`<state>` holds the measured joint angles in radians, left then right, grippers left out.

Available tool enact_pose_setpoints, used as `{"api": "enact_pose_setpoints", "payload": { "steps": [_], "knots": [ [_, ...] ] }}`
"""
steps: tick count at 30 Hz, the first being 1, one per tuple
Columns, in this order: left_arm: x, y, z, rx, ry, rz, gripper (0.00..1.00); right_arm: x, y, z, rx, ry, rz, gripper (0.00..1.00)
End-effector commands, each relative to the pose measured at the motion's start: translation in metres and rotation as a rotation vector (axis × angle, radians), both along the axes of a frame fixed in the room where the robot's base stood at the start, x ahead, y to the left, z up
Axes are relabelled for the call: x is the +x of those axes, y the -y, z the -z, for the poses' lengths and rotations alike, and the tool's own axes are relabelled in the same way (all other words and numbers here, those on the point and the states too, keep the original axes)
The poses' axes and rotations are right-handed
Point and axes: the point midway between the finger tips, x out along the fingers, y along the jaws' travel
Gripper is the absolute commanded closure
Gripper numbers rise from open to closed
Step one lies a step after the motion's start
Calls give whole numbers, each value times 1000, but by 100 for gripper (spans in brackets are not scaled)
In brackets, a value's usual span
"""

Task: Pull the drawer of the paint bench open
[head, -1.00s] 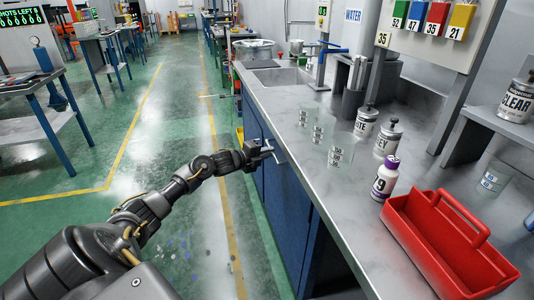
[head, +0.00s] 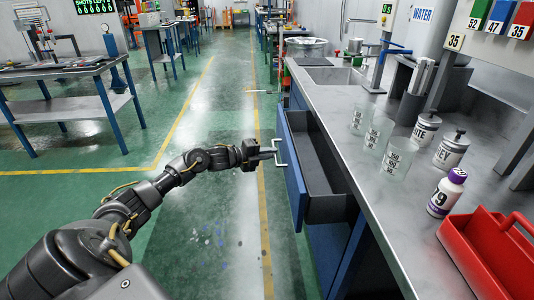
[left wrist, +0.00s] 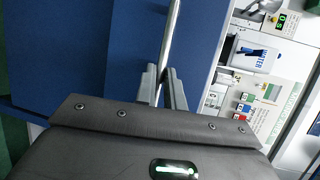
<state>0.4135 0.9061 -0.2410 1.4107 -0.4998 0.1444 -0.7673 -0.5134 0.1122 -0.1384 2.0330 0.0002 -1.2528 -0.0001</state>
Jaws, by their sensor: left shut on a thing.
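The paint bench (head: 345,125) has a grey top and blue front. Its drawer (head: 325,185) stands pulled well out, with a blue front panel, a dark grey inside that looks empty, and a pale bar handle (head: 280,165). My left gripper (head: 270,154) is shut on the handle, on the aisle side of the drawer front. In the left wrist view the handle bar (left wrist: 171,45) runs between the two fingers (left wrist: 163,88), with the blue drawer front (left wrist: 90,60) behind. My right gripper is not in view.
On the bench top stand several glass beakers (head: 373,135), paint cans (head: 425,132), a purple-capped bottle (head: 446,193) and a red tote (head: 490,255). A sink (head: 335,75) lies farther back. The green floor (head: 215,200) left of the drawer is clear.

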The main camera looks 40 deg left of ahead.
Motion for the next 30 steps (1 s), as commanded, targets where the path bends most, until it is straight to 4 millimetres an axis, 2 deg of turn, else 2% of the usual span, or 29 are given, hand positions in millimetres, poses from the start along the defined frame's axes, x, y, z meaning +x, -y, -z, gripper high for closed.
{"api": "enact_pose_setpoints", "payload": {
  "steps": [6, 12, 26, 27, 30],
  "knots": [
    [-28, -30, 1, 4, -4, 11, 100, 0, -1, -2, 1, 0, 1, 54],
    [-44, -48, 1, 1, -2, 11, 100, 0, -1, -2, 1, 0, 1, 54],
    [-49, -53, 0, -1, 0, 10, 100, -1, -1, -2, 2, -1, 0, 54],
    [-49, -53, 0, -1, 0, 9, 87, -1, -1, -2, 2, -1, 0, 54],
    [-49, -53, 0, -1, 0, 9, 74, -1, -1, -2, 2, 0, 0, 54]
  ]
}}
